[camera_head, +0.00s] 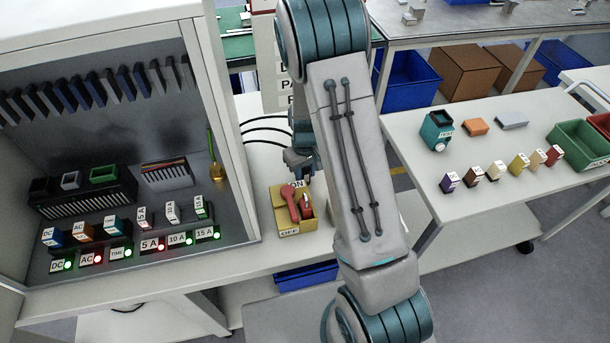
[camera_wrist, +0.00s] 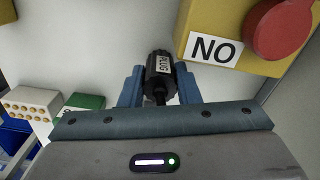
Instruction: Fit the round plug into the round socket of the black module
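In the wrist view my gripper (camera_wrist: 160,85) has its two blue fingers on either side of a black round plug (camera_wrist: 160,76) labelled PLUG, and is shut on it. The plug's far end points away from the gripper, over a pale surface. In the head view my gripper (camera_head: 300,160) is small, beside the top of the yellow switch box, and partly hidden by my arm; the plug cannot be made out there. I cannot identify the black module with the round socket in either view; my arm hides part of the bench.
The yellow ON/OFF box (camera_head: 297,218) with a red lever stands close to the gripper; its yellow side (camera_wrist: 205,20) shows in the wrist view. The open cabinet (camera_head: 222,120) is left. Black cables (camera_head: 265,130) run behind. A table (camera_head: 480,215) with small blocks is right.

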